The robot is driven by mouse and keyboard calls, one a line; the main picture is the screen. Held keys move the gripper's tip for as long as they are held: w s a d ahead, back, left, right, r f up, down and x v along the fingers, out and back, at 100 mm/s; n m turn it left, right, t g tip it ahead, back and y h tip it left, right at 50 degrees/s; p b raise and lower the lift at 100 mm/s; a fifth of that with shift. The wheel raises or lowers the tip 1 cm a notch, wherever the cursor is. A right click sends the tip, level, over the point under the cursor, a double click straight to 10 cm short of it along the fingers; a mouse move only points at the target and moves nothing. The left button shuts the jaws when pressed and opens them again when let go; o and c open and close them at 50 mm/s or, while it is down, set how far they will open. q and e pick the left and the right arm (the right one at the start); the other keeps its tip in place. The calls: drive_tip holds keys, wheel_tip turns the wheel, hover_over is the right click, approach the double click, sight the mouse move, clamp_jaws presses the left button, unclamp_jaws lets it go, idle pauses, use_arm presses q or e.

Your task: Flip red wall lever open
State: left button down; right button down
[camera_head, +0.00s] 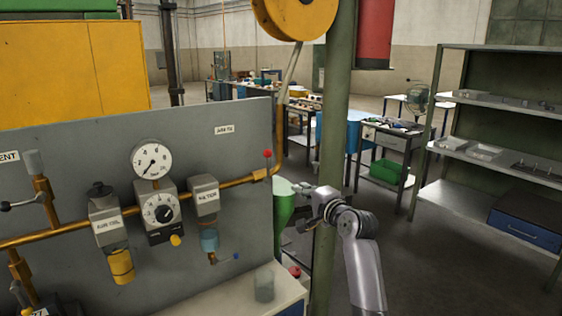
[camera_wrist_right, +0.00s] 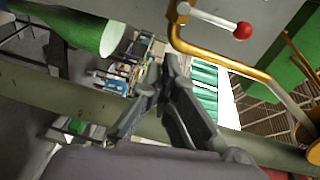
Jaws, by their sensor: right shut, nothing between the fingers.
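The red-knobbed lever (camera_head: 267,154) stands upright on the copper pipe at the right edge of the grey wall panel. In the right wrist view, its red ball (camera_wrist_right: 243,30) and pale stem show at the top, beside the bent copper pipe. My right gripper (camera_head: 297,188) is just right of the panel's edge, below and to the right of the lever, apart from it. Its fingers (camera_wrist_right: 164,70) are shut and empty in the right wrist view, with the lever above and to the right of the fingertips. My left gripper is not in view.
The grey panel (camera_head: 240,125) carries a gauge (camera_head: 151,159), a regulator and several valves. A green post (camera_head: 335,120) stands close by my right arm. A green funnel-shaped thing (camera_head: 284,205) is beside the gripper.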

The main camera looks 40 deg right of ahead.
sight(268, 166)
drive_tip(key=shift+m+t, duration=0.4)
drive_tip(key=shift+t, duration=0.1)
drive_tip(key=r, duration=0.1)
drive_tip(key=s+r, duration=0.1)
drive_tip(key=r, duration=0.3)
drive_tip(key=shift+s+d+r, duration=0.2)
drive_tip(key=shift+s+d, duration=0.05)
drive_tip(key=shift+d, duration=0.1)
drive_tip(key=w+p, duration=0.1)
drive_tip(key=w, duration=0.2)
drive_tip(key=w+p, duration=0.1)
drive_tip(key=w, duration=0.2)
drive_tip(key=w+p, duration=0.1)
drive_tip(key=w, duration=0.3)
drive_tip(key=shift+d+r, duration=0.1)
drive_tip(key=shift+d, duration=0.2)
drive_tip(key=a+p, duration=0.1)
drive_tip(key=s+a, duration=0.1)
drive_tip(key=a, duration=0.1)
drive_tip(key=shift+a+p, duration=0.1)
drive_tip(key=shift+p, duration=0.3)
drive_tip(key=shift+w+f, duration=0.1)
drive_tip(key=shift+f, duration=0.1)
